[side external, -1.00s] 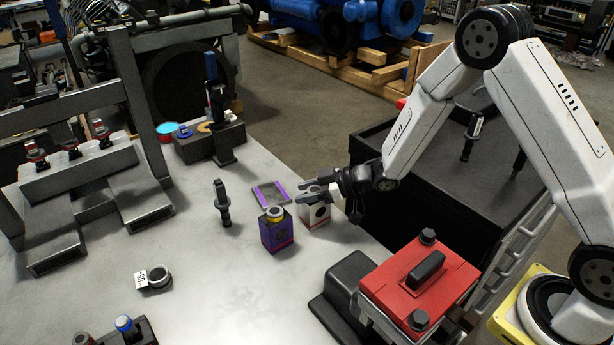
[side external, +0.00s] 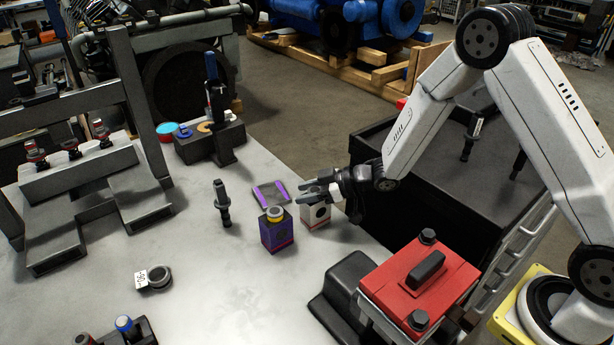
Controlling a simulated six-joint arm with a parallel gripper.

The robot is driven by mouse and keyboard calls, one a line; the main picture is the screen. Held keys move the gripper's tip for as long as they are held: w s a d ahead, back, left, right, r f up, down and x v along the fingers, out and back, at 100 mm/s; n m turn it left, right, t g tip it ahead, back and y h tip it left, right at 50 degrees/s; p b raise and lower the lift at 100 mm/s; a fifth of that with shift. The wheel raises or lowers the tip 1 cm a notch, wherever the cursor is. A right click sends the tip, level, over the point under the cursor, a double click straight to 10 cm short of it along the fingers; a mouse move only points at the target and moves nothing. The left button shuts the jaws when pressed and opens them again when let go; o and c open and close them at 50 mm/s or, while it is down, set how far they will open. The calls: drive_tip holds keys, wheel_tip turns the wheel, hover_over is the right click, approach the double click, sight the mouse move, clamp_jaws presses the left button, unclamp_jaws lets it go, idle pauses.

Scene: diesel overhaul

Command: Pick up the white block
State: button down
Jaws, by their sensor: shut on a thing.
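The white block (side external: 315,215) stands upright on the grey table, near its right edge. It has a dark round mark on its front face and a reddish band at its base. My gripper (side external: 318,193) reaches in from the right and is shut on the upper part of the white block, with its fingers over the top. The block's base appears to be at table level; I cannot tell whether there is a gap beneath it.
A purple block (side external: 277,233) with a yellow top stands just left of the white block. A purple-edged frame (side external: 271,194) lies behind it. A red case (side external: 420,282) is at the front right. The table's front middle is clear.

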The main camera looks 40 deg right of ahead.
drive_tip(key=shift+s+r, duration=0.1)
drive_tip(key=shift+r, duration=0.05)
wheel_tip(320, 180, up, 3)
drive_tip(key=shift+f, duration=0.15)
drive_tip(key=s+d+r, duration=0.2)
drive_tip(key=s+r, duration=0.7)
drive_tip(key=s, duration=0.4)
drive_tip(key=shift+s+r, duration=0.3)
drive_tip(key=shift+r, duration=0.1)
drive_tip(key=shift+w, duration=0.1)
idle(0.3)
